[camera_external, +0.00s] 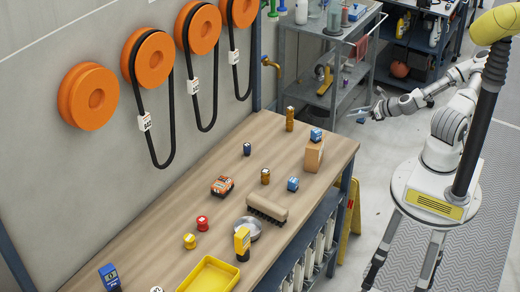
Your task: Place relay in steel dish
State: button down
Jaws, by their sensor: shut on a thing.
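My gripper (376,109) is off the right end of the wooden table, at the end of my outstretched arm. It is shut on a small bluish thing (361,119), too small here to tell for sure whether it is the relay. The steel dish (249,236) is a round, shiny dish on the table near its front edge. A yellow and black device stands at it and hides part of it. Small blue block-like items are on the table: one (293,184) lies near the front edge and one (316,135) sits on a wooden block (314,155).
A brush (267,208) lies just behind the dish. An orange device (222,186), red and yellow knobs, and a yellow tray (208,275) are also on the table (185,208). A grey cart (300,75) stands beyond the table's far end. Orange hose reels hang on the wall.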

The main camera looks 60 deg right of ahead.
jog(key=w+a+r+n+y+b, duration=0.1)
jog(key=w+a+n+y+b, duration=0.15)
jog(key=w+a, duration=0.65)
jog(key=w+a+r+n+y+b, duration=0.1)
jog(key=w+a+r+b, duration=0.15)
jog(key=w+a, duration=0.6)
jog(key=n+g+y+b, duration=0.4)
jog(key=n+y+b, duration=0.1)
send_over(239, 224)
jog(key=s+a, duration=0.2)
jog(key=a, duration=0.1)
jog(key=f, duration=0.1)
jog(key=shift+h, duration=0.25)
jog(key=shift+d+f+b, duration=0.15)
jog(key=shift+f+b, duration=2.35)
jog(key=shift+f, duration=2.25)
jog(key=shift+c, duration=2.2)
grip_release()
